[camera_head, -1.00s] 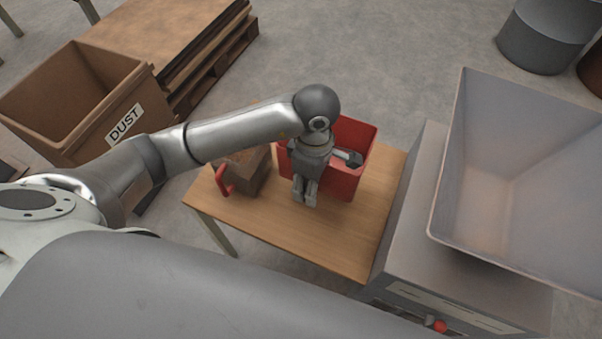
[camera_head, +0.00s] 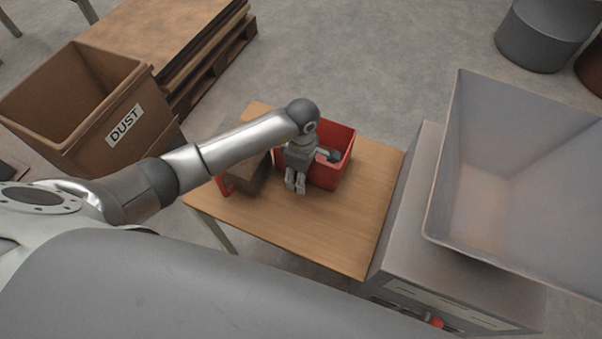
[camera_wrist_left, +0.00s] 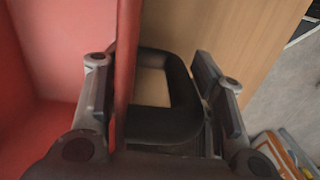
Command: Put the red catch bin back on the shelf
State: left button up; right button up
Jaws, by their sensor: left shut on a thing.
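The red catch bin (camera_head: 328,177) is at the back of the wooden table (camera_head: 335,225) in the head view. Whether it rests on the top or is slightly raised, I cannot tell. My left gripper (camera_head: 295,188) is at the bin's near left side. In the left wrist view, the bin's red wall (camera_wrist_left: 65,45) fills the left, and its black handle (camera_wrist_left: 166,122) lies between the fingers of my left gripper (camera_wrist_left: 160,110), which is shut on it. My arm hides part of the bin. No shelf can be made out, and my right gripper is not in view.
A brown block-like object (camera_head: 249,174) with a red part (camera_head: 225,184) stands close left of the bin. A grey machine with a hopper (camera_head: 510,185) borders the table's right. The brown DUST box (camera_head: 75,105) stands left. The table's front right is clear.

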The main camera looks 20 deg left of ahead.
pick_arm(q)
jog(key=shift+f, duration=0.15)
jog(key=o, duration=1.5)
jog(key=shift+c, duration=0.2)
jog(key=shift+r, duration=0.2)
jog(key=r, duration=0.8)
jog(key=r+b, duration=0.1)
jog(key=r, duration=0.3)
jog(key=shift+w+a, duration=0.1)
jog(key=shift+w, duration=0.25)
